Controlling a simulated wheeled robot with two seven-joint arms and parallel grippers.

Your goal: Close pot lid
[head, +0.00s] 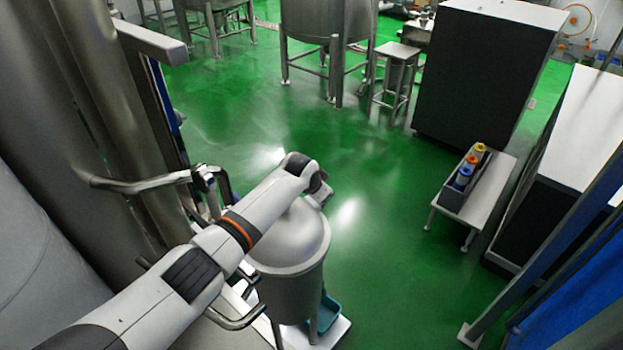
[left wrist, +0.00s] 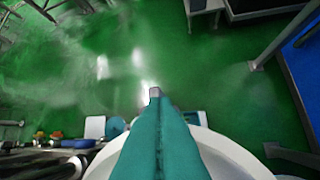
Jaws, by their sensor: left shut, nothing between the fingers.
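The steel pot (head: 292,292) stands on legs at the lower middle of the head view. Its domed grey lid (head: 306,232) lies over the top, rim to rim as far as I can see; my left arm hides its left part. My left arm reaches across the lid, and its wrist end is at the lid's far side. The fingers are hard to make out there. In the left wrist view my left gripper (left wrist: 155,94) shows as teal fingers, shut and empty. A pale rounded surface, likely the lid or pot, lies behind them. My right gripper is out of view.
A bent steel pipe (head: 140,185) and large tanks stand close on the left. A teal container (head: 327,312) is low beside the pot. A small table (head: 490,185) with colored-top bottles is at right. Green floor (head: 375,235) is clear between.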

